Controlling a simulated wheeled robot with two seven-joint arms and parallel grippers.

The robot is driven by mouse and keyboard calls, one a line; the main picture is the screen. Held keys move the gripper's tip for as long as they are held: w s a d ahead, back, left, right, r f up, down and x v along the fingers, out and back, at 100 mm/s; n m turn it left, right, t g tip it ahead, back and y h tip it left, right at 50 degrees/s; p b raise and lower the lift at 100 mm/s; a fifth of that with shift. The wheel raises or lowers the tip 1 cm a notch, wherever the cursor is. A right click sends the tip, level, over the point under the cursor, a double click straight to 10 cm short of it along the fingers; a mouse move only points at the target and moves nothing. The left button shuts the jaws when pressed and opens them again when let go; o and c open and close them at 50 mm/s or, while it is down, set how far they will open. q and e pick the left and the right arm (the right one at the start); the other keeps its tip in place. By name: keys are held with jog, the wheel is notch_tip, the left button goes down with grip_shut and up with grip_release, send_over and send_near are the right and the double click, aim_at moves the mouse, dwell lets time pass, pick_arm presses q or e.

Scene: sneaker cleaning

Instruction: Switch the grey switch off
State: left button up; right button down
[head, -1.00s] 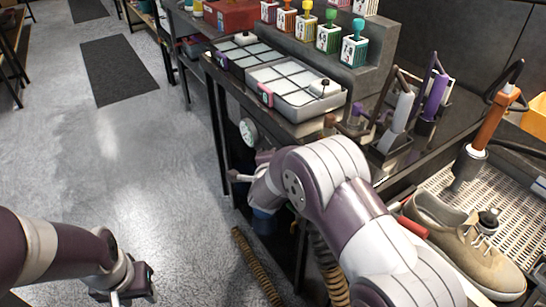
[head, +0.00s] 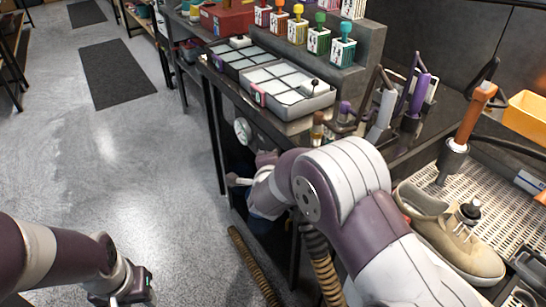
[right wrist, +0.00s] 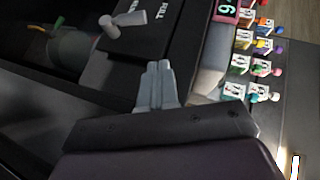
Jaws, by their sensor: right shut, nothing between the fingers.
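The grey switch (right wrist: 122,24) is a lever with a rounded end on a black panel in the right wrist view, beside partly readable pale lettering. A grey lever, likely the same switch, also shows in the head view (head: 238,180) below the bench edge. My right gripper (right wrist: 157,66) is shut and empty, its two grey fingers together. Its tips are close to the panel, below and right of the switch and apart from it in the picture. In the head view my arm mostly hides this gripper. My left gripper (head: 128,288) hangs low over the floor, its fingers unclear.
The bench carries a divided tray (head: 288,90), several coloured stamps (head: 319,39), upright tools and a beige sneaker (head: 455,245) on a perforated tray. A white round dial (head: 242,131) sits under the bench edge. A ribbed hose (head: 254,265) runs below.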

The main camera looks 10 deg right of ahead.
jog(key=shift+v, duration=2.45)
jog(key=shift+a+r, duration=0.1)
jog(key=shift+r, duration=0.05)
